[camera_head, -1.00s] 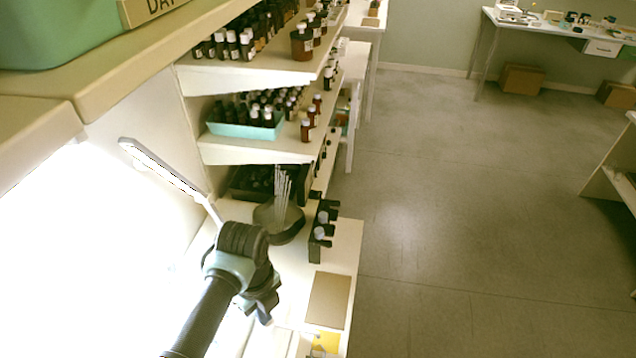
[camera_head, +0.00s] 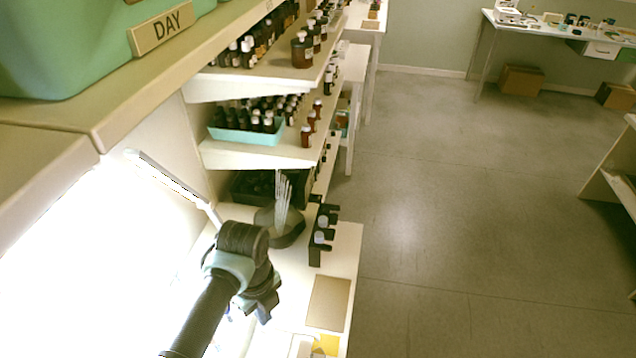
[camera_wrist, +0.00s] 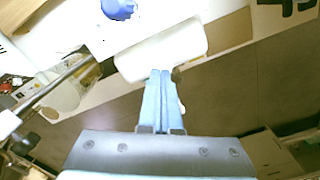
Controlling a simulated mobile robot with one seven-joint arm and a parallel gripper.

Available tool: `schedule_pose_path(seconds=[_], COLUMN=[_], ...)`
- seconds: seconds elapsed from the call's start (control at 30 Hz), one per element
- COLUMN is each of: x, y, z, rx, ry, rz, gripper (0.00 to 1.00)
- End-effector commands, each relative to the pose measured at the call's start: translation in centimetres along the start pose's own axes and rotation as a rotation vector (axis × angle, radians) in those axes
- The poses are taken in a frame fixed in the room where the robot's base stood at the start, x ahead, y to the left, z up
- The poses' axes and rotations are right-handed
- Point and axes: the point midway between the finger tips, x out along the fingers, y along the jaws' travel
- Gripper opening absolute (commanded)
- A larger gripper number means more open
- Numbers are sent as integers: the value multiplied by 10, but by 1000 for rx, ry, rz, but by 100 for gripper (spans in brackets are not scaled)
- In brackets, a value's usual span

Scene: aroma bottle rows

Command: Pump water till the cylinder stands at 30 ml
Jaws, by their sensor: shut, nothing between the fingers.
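My gripper (camera_head: 264,308) points down over the white bench at the left in the head view. In the wrist view its two blue fingers (camera_wrist: 160,76) are shut together with nothing between them. A white rounded block-like thing (camera_wrist: 162,48) lies just beyond the fingertips; I cannot tell whether they touch. A blue rounded knob or cap (camera_wrist: 118,8) shows at the top edge, and I cannot tell what it belongs to. I cannot make out the cylinder, its water level or the pump in either view; glare and my arm hide part of the bench.
A lit lamp bar (camera_head: 170,177) slants beside my arm. Shelves of dark bottles (camera_head: 302,50) rise behind. A dark holder with thin sticks (camera_head: 283,225) and a black rack (camera_head: 322,238) stand on the bench. A tan pad (camera_head: 329,303) lies near its right edge.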

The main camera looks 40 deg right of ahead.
Motion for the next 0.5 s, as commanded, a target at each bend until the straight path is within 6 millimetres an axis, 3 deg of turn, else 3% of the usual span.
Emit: schedule_pose_path(seconds=[0.17,0.5], x=[-8,-43], y=[0,0], z=[0,0], rx=[0,1], ry=[-1,-1], rz=[0,0], gripper=[0,0])
